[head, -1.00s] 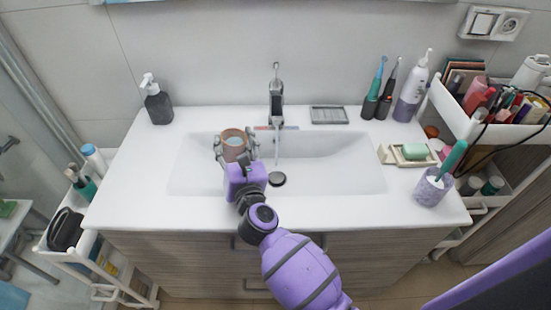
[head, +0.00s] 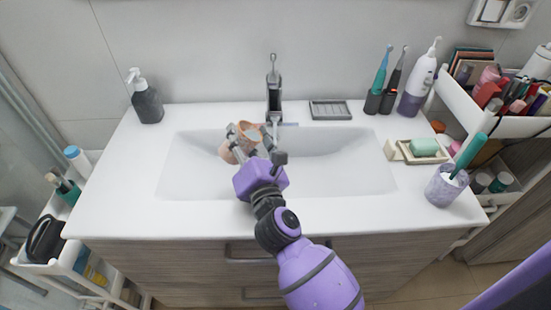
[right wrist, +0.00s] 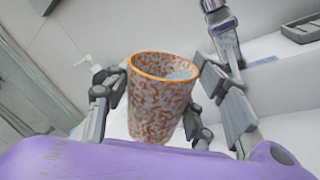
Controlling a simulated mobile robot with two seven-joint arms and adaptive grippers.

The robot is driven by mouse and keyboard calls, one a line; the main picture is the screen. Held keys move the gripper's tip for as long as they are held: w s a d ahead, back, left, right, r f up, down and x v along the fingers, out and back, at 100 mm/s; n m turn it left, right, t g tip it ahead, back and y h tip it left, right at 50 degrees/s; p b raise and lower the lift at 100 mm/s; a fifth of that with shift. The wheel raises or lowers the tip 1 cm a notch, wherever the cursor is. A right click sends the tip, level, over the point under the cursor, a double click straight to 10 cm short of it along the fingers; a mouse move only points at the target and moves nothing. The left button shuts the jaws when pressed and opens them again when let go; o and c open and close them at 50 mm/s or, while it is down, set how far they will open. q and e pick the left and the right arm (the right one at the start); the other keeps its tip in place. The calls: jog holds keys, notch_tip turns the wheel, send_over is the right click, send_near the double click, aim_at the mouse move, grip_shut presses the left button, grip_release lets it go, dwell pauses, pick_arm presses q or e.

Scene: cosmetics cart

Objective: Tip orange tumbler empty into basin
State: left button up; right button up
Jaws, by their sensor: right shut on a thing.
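The orange tumbler (head: 229,154) is over the left-middle part of the white basin (head: 345,172), in front of the tap. In the head view it looks tilted, and gripper fingers partly cover it. The right wrist view shows its mottled orange and grey side (right wrist: 158,108), its orange rim and a pale blue-grey surface inside that looks like water. My right gripper (head: 250,143) is shut around the tumbler, with a finger on each side in the right wrist view. My left gripper is not in view.
The tap (head: 274,92) stands close behind the tumbler. A dark soap dispenser (head: 147,104) is at the counter's back left. A soap dish (head: 424,157), a purple speckled cup (head: 446,186) and toothbrushes (head: 380,85) stand at the right. The basin's right half is clear.

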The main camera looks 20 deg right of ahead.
aim_at(259, 140)
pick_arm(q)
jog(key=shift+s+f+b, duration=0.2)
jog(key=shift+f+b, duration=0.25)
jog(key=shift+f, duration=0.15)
pick_arm(e)
jog(key=shift+d+r+m, duration=0.25)
jog(key=shift+m, duration=0.45)
jog(key=shift+f+m+b, duration=0.3)
jog(key=shift+f+b, duration=0.05)
jog(key=shift+b, duration=0.1)
jog(key=shift+f+m+b, duration=0.2)
jog(key=shift+m+b, duration=0.5)
jog(key=shift+b, duration=0.05)
jog(key=shift+d+r, duration=0.1)
jog(key=shift+r, duration=0.2)
jog(key=shift+f, duration=0.15)
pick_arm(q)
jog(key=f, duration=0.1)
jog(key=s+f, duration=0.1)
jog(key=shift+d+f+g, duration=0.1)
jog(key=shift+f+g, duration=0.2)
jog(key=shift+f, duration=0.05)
